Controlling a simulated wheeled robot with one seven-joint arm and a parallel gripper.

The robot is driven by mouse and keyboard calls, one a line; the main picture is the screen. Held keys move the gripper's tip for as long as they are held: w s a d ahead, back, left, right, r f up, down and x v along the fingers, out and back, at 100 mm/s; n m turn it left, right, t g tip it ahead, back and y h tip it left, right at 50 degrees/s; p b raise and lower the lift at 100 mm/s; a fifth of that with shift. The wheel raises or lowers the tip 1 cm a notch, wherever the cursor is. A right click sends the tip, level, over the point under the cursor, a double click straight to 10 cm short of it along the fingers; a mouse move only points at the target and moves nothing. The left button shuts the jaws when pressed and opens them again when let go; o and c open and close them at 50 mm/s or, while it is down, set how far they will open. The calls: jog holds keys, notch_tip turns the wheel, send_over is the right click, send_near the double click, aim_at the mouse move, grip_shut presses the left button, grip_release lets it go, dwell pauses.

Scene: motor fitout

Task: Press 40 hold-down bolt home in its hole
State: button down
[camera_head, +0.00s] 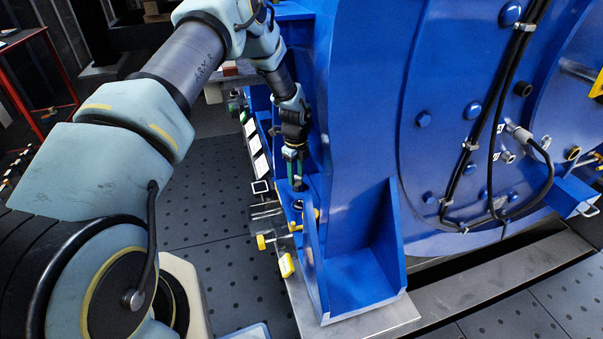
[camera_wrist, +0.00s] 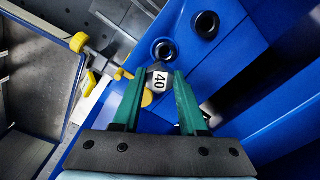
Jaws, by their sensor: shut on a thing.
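The hold-down bolt (camera_wrist: 158,80) has a pale head marked 40 and shows in the wrist view between the green fingers of my gripper (camera_wrist: 160,78). My gripper is shut on it. In the head view my gripper (camera_head: 295,183) points down at the blue motor foot (camera_head: 311,190), beside the upright blue motor frame. The bolt's shank and its hole are hidden below the head, so I cannot tell how deep the bolt sits. Two round dark openings with collars, one of them a hole (camera_wrist: 163,50), lie in the blue foot just beyond the bolt.
Yellow-ended clamps or screws (camera_wrist: 79,42) stick out beside the foot, close to my gripper's left. A blue gusset plate (camera_head: 312,250) rises at the foot's near end. The large blue motor housing (camera_head: 470,100) blocks the right. Dark perforated floor (camera_head: 205,205) is open at left.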

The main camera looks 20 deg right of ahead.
jog(key=shift+d+r+m, duration=0.15)
jog(key=shift+d+m, duration=0.25)
jog(key=shift+d, duration=0.25)
jog(key=shift+w+a, duration=0.1)
jog(key=shift+w, duration=0.05)
jog(key=shift+f+b, duration=1.9)
jog(key=shift+f, duration=1)
jog(key=shift+f+b, duration=1.8)
jog(key=shift+f, duration=0.8)
jog(key=shift+c, duration=1.8)
grip_release()
jog(key=shift+r, duration=0.1)
notch_tip(320, 180, up, 11)
jog(key=shift+f, duration=0.1)
